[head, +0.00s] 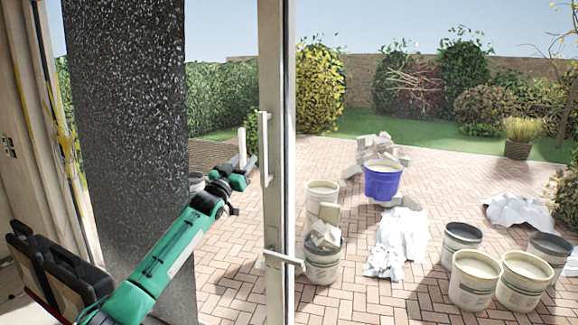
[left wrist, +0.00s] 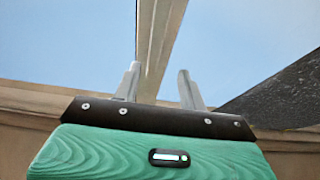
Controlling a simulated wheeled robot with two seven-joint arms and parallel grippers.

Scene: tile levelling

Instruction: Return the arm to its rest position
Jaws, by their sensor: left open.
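My left arm is green and black and reaches up from the lower left in the head view. My left gripper (head: 246,153) is at its end, in front of the dark speckled panel's right side and close to the pale door frame. In the left wrist view the two grey fingers (left wrist: 160,84) stand apart with nothing held between them. A pale post shows behind them against the sky. My right gripper is not in view.
A pale door frame (head: 275,90) with a handle (head: 264,150) stands just right of the gripper. A dark speckled panel (head: 130,110) stands left. Beyond are several buckets, a blue bucket (head: 382,182) and crumpled white sheeting (head: 402,235) on brick paving. Black cases (head: 60,275) sit lower left.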

